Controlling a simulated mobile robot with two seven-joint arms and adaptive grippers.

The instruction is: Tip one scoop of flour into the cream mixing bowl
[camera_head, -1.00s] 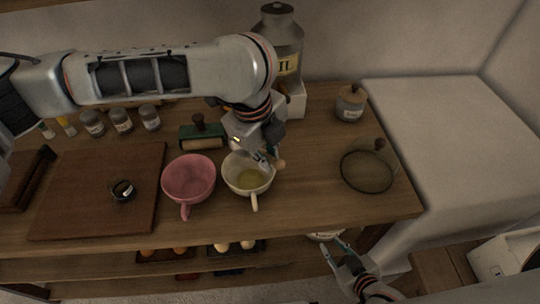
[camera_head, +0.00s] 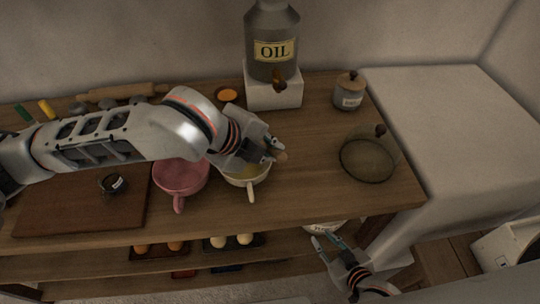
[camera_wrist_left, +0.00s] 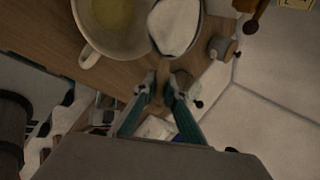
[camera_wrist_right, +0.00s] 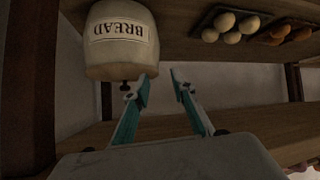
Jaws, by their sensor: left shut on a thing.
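The cream mixing bowl (camera_head: 238,182) stands on the wooden table, partly covered by my left arm. It holds a yellowish liquid and also shows in the left wrist view (camera_wrist_left: 88,35). My left gripper (camera_head: 274,152) is at the bowl's right side, shut on the handle of a scoop. In the left wrist view my left gripper (camera_wrist_left: 161,92) grips this wooden handle, and the scoop (camera_wrist_left: 175,26) carries white flour. The scoop overlaps the bowl's rim there; its height above the rim is unclear. My right gripper (camera_head: 329,243) is open and empty below the table's front edge.
A pink bowl (camera_head: 181,178) stands left of the cream bowl. An oil can (camera_head: 272,45) on a white block, a lidded jar (camera_head: 349,92) and a glass dish (camera_head: 368,162) stand behind and to the right.

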